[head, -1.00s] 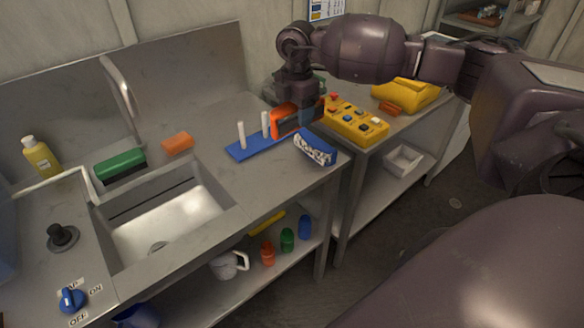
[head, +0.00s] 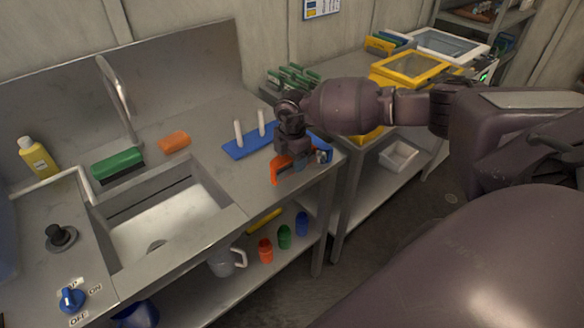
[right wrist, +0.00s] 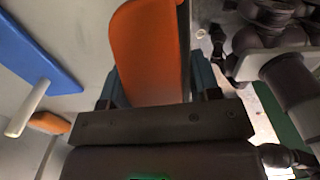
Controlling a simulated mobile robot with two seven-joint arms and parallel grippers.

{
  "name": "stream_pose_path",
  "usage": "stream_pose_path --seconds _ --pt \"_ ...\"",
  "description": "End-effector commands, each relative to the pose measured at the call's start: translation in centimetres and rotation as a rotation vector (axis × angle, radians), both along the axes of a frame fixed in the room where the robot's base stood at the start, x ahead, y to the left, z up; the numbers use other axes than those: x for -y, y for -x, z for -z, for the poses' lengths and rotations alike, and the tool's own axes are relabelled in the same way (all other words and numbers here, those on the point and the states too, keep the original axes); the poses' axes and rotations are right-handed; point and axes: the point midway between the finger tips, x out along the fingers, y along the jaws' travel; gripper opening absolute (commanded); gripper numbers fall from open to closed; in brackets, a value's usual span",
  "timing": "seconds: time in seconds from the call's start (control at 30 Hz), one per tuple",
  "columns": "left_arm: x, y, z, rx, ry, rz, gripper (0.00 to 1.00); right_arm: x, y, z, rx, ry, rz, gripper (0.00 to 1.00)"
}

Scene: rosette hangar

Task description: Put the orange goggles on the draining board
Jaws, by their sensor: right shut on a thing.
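My right gripper (head: 290,158) is shut on the orange goggles (head: 278,171) and holds them over the front part of the steel draining board (head: 215,130), right of the sink basin. In the head view the goggles are partly covered by the gripper, and I cannot tell whether they touch the steel. In the right wrist view they show as an orange block (right wrist: 147,50) between the fingers. A blue board with two white pegs (head: 240,149) lies just behind and left of the gripper. My left gripper is not in view.
A blue-and-white item (head: 323,153) sits right of the gripper, partly hidden. An orange sponge (head: 174,141) and a green block (head: 118,163) lie behind the basin (head: 165,222). The steel left of the goggles is clear. Cups stand on the shelf below.

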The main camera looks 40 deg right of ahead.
Motion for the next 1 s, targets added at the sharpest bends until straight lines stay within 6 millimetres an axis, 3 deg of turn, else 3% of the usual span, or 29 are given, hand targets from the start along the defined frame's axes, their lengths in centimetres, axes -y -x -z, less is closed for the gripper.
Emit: stream_pose_path --seconds 0.23,0.67,0.7,0.8,0.87,1.0 --pt "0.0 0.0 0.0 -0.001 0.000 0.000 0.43 0.0 0.1 3.3 -0.002 0.001 0.002 0.33" --pt "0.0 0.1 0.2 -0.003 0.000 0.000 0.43 0.0 0.0 3.9 -0.001 0.000 0.000 0.33" --pt "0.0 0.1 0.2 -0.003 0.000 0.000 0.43 0.0 0.0 3.9 -0.001 0.000 0.000 0.60" --pt "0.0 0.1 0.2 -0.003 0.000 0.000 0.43 0.0 0.0 3.8 -0.001 0.000 0.000 0.75" --pt "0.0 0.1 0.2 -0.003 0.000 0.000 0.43 0.0 0.0 3.8 -0.001 0.000 0.000 0.82" --pt "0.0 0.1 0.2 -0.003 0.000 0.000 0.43 0.0 0.0 3.8 -0.001 0.001 0.000 0.82"
